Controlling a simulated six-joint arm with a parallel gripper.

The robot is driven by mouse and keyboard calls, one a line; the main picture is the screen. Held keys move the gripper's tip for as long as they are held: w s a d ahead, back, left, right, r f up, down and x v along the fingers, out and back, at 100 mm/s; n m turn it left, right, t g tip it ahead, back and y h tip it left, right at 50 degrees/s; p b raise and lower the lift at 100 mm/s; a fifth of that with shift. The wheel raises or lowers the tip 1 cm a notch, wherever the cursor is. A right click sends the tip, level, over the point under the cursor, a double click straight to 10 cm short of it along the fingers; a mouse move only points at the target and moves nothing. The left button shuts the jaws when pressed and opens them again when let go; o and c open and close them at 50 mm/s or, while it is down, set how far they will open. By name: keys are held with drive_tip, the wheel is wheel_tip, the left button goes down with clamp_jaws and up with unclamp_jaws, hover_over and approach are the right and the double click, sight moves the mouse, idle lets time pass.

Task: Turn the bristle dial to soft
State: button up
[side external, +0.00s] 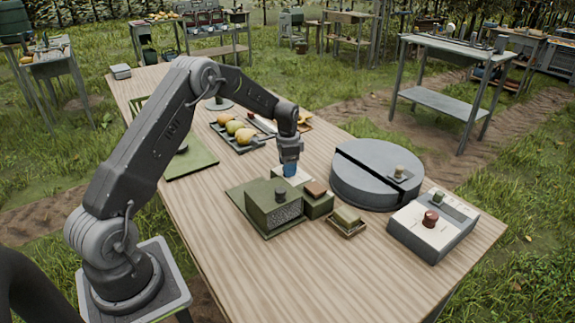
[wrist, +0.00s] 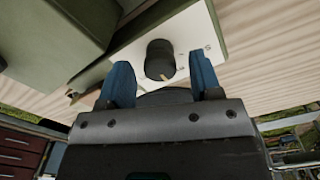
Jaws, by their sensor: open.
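The bristle dial (wrist: 160,58) is a dark round knob on a white panel in the wrist view. A pale pointer mark on it faces the near side, toward my gripper. The panel (wrist: 203,25) carries small marks and a letter that looks like S to the right of the knob. My gripper (wrist: 161,80) is open, with one blue finger left of the knob and one right, and visible gaps on both sides. In the side view my gripper (side external: 290,168) points down over the pale-topped unit behind the green box; its fingers hide the dial there.
A green box (side external: 262,214) with a dark knob stands close by. A brown-topped green block (side external: 317,207) and a small tray with a yellowish block (side external: 346,220) sit to the right. A grey round drum (side external: 375,172), a white control box (side external: 432,225) and a pear tray (side external: 238,130) are farther off.

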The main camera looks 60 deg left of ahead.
drive_tip(key=shift+f, duration=0.1)
drive_tip(key=shift+c, duration=0.4)
drive_tip(key=c, duration=0.8)
drive_tip(key=shift+c, duration=0.2)
drive_tip(key=shift+n, duration=0.5)
drive_tip(key=n, duration=0.3)
drive_tip(key=shift+n, duration=0.3)
drive_tip(key=n, duration=0.4)
drive_tip(key=shift+n, duration=0.4)
drive_tip(key=o, duration=0.9)
